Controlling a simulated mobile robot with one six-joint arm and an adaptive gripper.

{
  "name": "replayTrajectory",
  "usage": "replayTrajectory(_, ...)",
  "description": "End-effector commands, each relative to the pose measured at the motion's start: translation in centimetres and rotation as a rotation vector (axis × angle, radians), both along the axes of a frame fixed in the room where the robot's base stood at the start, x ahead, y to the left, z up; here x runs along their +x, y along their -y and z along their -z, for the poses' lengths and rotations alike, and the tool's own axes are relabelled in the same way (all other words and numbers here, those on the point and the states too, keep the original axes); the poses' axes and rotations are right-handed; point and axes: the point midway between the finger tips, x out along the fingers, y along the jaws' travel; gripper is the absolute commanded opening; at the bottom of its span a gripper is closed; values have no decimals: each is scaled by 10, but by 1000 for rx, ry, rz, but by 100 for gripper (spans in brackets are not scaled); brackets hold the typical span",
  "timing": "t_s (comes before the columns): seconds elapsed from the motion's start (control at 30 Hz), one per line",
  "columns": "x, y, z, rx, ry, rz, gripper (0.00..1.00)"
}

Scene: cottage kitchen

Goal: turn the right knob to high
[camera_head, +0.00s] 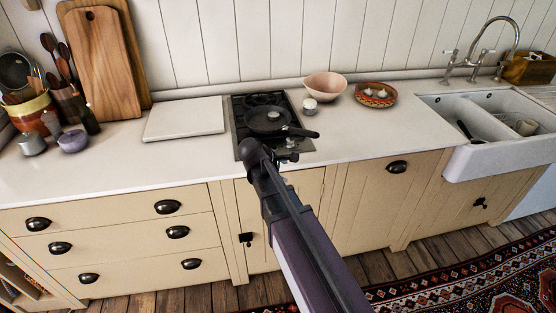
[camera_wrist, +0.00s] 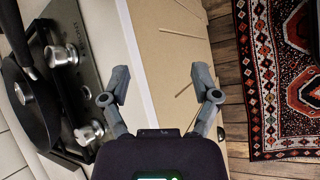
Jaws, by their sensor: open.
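The cooktop (camera_head: 238,135) is set into the white counter, with a black frying pan (camera_head: 268,120) on it. In the wrist view, two silver knobs stand on its dark front panel. Judging by the pan handle's direction, the upper one there is the right knob (camera_wrist: 61,55). The lower one is the left knob (camera_wrist: 89,133). My gripper (camera_wrist: 162,83) is open and empty, with its fingers spread over the counter's front edge and cabinet face. It is apart from both knobs. In the head view my arm hides part of the cooktop's front.
The frying pan's handle (camera_head: 303,132) reaches over the cooktop's right front. A small white jar (camera_head: 310,107), a pink bowl (camera_head: 325,86) and a patterned dish (camera_head: 376,96) stand right of it. A white board (camera_head: 185,119) lies left. The front counter to the right is clear.

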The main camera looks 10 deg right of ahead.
Motion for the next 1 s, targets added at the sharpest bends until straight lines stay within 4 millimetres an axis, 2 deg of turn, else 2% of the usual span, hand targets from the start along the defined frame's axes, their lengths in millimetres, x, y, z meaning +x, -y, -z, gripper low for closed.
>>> replayTrajectory(0.03, -15, 5, 4, 48, 15, 58, 79)
replayTrajectory(0.23, -68, 13, 25, 306, 92, 392, 79)
replayTrajectory(0.5, -133, 9, 41, 594, 138, 871, 79)
replayTrajectory(0.7, -158, 2, 43, 699, 136, 1097, 79)
replayTrajectory(1.0, -164, 1, 43, 728, 134, 1175, 79)
